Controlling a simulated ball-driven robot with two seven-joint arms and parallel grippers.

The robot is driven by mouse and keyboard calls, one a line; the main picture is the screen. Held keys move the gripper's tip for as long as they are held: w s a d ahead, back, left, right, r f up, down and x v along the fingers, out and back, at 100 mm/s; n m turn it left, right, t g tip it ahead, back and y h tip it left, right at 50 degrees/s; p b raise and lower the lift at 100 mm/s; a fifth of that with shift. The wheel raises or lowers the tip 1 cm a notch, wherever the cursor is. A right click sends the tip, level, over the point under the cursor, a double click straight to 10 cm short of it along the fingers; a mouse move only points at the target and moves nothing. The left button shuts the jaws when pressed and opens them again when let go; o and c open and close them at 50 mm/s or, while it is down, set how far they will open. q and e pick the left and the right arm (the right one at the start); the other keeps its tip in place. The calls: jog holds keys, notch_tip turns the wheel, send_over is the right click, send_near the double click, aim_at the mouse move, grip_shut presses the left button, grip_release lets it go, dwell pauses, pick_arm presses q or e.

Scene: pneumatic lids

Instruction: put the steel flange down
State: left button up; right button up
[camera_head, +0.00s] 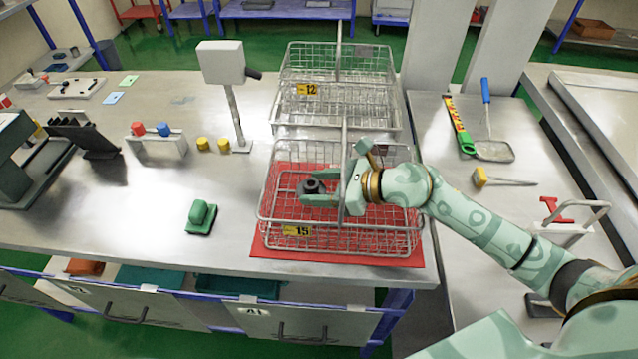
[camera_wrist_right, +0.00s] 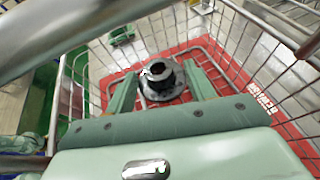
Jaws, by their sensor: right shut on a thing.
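The steel flange (camera_head: 312,186) is a dark grey round piece with a raised hub. It also shows in the right wrist view (camera_wrist_right: 160,80), hub up, between the two green fingers. My right gripper (camera_head: 318,192) is shut on it, reaching in from the right across the wire basket with tag 15 (camera_head: 297,231). The flange is over the left half of that basket. I cannot tell whether it touches the basket floor. My left gripper is not in view.
The basket stands on a red mat (camera_head: 262,249) at the bench's front edge. A second wire basket, tag 12 (camera_head: 340,122), stands behind it. A grey post-mounted box (camera_head: 220,62), yellow cylinders (camera_head: 203,144) and a green block (camera_head: 201,216) are to the left. Bare bench lies between.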

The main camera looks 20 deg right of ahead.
jog(key=o, duration=1.2)
jog(key=shift+r, duration=0.1)
jog(key=v, duration=0.8)
jog(key=r+v, duration=0.1)
jog(key=v, duration=0.3)
jog(key=shift+p, duration=0.4)
